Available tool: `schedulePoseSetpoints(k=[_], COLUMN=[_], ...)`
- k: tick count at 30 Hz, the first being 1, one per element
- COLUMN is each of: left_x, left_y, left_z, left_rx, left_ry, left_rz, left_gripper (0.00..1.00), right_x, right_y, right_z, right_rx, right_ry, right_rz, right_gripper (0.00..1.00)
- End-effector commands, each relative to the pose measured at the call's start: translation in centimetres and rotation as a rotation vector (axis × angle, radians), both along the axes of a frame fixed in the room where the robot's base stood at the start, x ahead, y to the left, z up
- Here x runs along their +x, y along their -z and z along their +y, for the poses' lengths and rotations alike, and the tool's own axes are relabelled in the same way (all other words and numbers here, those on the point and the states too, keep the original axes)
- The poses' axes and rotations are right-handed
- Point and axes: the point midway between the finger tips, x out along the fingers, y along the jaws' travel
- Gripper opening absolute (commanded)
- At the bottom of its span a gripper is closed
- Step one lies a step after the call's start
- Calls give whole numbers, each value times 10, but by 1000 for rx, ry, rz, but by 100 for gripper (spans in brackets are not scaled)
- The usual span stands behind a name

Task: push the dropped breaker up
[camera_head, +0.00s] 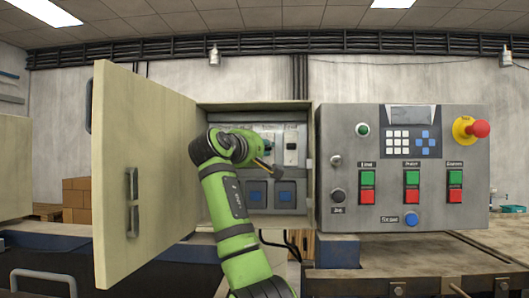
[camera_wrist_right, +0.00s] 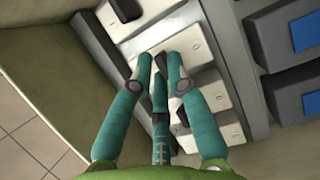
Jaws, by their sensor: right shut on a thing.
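The white breakers sit in a row inside the open wall cabinet (camera_head: 203,106). One breaker (camera_head: 291,143) shows clear of my arm in the head view, with a dark lever on its face. My green right arm reaches into the cabinet and hides the breakers at the left. In the right wrist view, my right gripper (camera_wrist_right: 158,62) has its teal fingers closed together at the face of a white breaker (camera_wrist_right: 172,38). The fingers are shut on the breaker's lever, which they mostly hide. Another white breaker (camera_wrist_right: 203,97) lies beside the fingers. My left gripper is not in view.
The cabinet door (camera_head: 150,170) stands open at the left of my arm. Two dark units with blue faces (camera_head: 285,196) sit below the breakers. A grey control panel (camera_head: 385,190) with buttons and a red emergency stop (camera_head: 480,129) stands at the right.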

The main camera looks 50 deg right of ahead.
Motion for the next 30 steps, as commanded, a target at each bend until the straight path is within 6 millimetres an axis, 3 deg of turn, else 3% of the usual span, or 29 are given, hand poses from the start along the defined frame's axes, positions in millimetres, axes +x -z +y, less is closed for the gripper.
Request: schedulePoseSetpoints(k=[15, 30], left_x=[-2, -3], left_y=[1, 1], left_z=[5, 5], left_rx=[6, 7], left_ry=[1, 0], left_rz=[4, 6], left_gripper=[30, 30], right_x=[2, 2], right_y=[-5, -6], right_z=[0, -1], right_rx=[154, 189], right_ry=[-1, 0], right_rz=[126, 155], right_gripper=[0, 0])
